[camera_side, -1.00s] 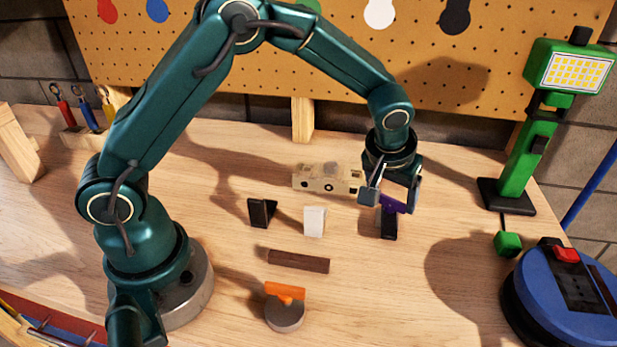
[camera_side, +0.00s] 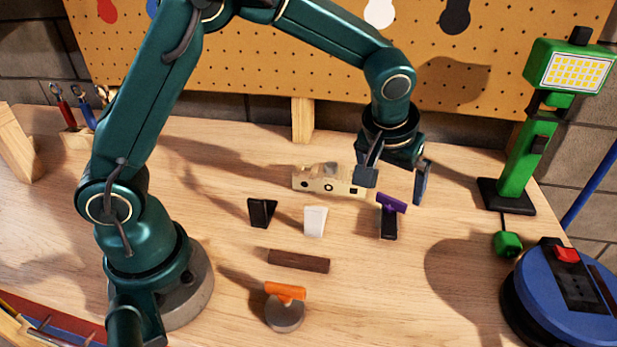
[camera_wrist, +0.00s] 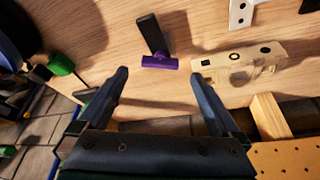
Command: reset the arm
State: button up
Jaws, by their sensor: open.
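My gripper (camera_side: 393,186) is open and empty above the right part of the workbench. In the wrist view its two fingers (camera_wrist: 165,95) are spread wide with nothing between them. A black piece with a purple bar on top (camera_side: 390,217) stands on the bench just below the gripper, apart from the fingers. It also shows beyond the fingertips in the wrist view (camera_wrist: 154,40). A beige block with holes (camera_side: 326,181) lies behind and to the left, its right end partly behind a finger.
A black piece (camera_side: 262,212), a white piece (camera_side: 315,221), a dark brown bar (camera_side: 298,261) and an orange-topped grey disc (camera_side: 285,309) stand to the left. A green work lamp (camera_side: 522,160) and a blue round machine (camera_side: 568,300) are at right. A pegboard (camera_side: 290,65) is behind.

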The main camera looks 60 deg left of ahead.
jog(key=shift+w+a+r, duration=0.1)
jog(key=shift+a+r, duration=0.05)
jog(key=shift+r, duration=0.2)
jog(key=s+a+r+t, duration=0.1)
jog(key=s+a+r, duration=0.1)
jog(key=s+r, duration=0.3)
jog(key=s+a+r+t, duration=0.1)
jog(key=s+a+r, duration=0.15)
jog(key=r, duration=0.35)
jog(key=s+f+m+h, duration=0.1)
jog(key=s+f+m, duration=0.3)
jog(key=s, duration=0.9)
jog(key=shift+s+g+h, duration=0.2)
jog(key=shift+g+h, duration=0.1)
